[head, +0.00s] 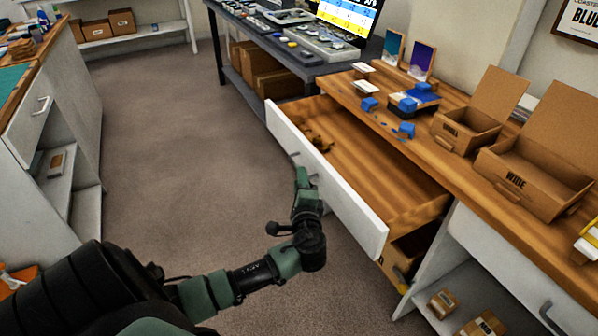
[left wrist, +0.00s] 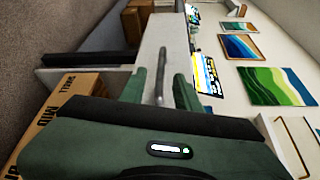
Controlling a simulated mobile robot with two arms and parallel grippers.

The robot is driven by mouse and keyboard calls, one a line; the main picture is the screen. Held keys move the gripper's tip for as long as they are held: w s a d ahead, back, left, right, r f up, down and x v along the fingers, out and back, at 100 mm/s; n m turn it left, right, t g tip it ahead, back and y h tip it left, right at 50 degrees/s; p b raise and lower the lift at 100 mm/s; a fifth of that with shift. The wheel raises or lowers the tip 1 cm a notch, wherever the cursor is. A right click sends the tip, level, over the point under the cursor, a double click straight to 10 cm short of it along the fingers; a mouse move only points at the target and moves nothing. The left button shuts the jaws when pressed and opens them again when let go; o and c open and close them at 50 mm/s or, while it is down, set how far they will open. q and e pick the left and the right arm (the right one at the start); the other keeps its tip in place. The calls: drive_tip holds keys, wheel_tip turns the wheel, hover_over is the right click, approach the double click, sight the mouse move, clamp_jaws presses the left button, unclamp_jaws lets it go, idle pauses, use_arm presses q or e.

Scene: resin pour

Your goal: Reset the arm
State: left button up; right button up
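My left arm comes in from the lower left of the head view. Its gripper (head: 304,182) is just in front of the white face of a pulled-out drawer (head: 345,205). In the left wrist view the two green fingers (left wrist: 161,88) are apart, with nothing held between them. The grey drawer handle (left wrist: 161,72) shows in the gap, beyond the fingertips; I cannot tell whether it touches them. My right arm and gripper are not in view.
The wooden counter (head: 375,116) carries open cardboard boxes (head: 535,178) and blue pieces (head: 407,130). A closed cardboard box (left wrist: 62,115) is near the gripper in the left wrist view. A white cabinet (head: 45,150) stands at left. The carpet (head: 180,160) between is clear.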

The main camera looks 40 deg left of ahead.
use_arm(q)
drive_tip(key=shift+v, duration=1.1)
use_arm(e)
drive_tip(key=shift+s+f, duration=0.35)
